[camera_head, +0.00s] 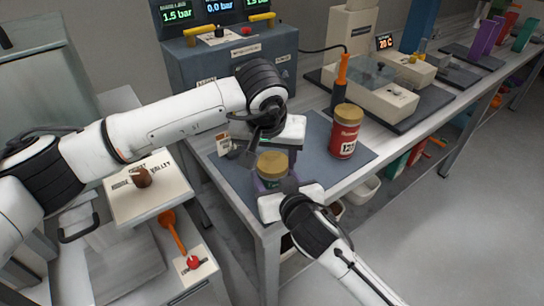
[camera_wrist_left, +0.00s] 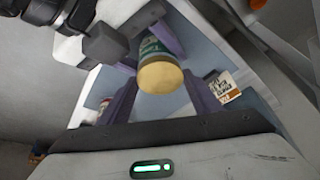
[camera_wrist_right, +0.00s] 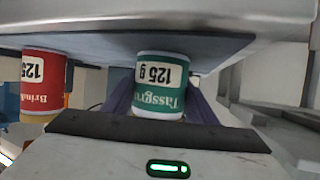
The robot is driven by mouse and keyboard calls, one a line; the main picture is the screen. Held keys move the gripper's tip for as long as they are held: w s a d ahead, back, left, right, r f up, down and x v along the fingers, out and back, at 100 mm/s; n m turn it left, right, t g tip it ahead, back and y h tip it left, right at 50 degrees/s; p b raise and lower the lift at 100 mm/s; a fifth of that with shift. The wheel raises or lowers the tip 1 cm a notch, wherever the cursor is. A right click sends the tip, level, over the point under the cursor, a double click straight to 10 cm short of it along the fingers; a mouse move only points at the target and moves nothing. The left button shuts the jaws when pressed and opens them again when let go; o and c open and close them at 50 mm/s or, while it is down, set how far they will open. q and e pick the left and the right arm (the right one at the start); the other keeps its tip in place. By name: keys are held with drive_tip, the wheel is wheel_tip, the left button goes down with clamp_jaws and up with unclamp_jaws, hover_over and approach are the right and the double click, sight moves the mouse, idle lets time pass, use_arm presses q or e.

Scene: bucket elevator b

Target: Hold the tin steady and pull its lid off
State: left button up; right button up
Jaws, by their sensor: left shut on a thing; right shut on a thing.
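The tin has a green body and a gold lid. In the head view its lid (camera_head: 272,160) sits on top and the tin (camera_head: 269,183) stands upright near the mat's front corner. My left gripper (camera_wrist_left: 161,78) is shut on the lid, with a purple finger on each side. The green body shows above the lid in the left wrist view (camera_wrist_left: 150,46). My right gripper (camera_wrist_right: 160,100) is shut on the green body (camera_wrist_right: 161,82) from the front. I see no clear gap between lid and body.
A red tin (camera_head: 344,138) with a gold lid stands on the blue-grey mat (camera_head: 318,165), right of the green tin. An orange-handled tool (camera_head: 342,72) stands behind it. A small card (camera_head: 223,143) stands at the left. The bench's front edge is close to my right gripper.

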sight(272, 164)
use_arm(q)
drive_tip(key=shift+r, duration=0.2)
drive_tip(key=shift+r, duration=0.9)
drive_tip(key=shift+r, duration=2)
use_arm(e)
drive_tip(key=o, duration=1.6)
drive_tip(key=shift+s, duration=0.1)
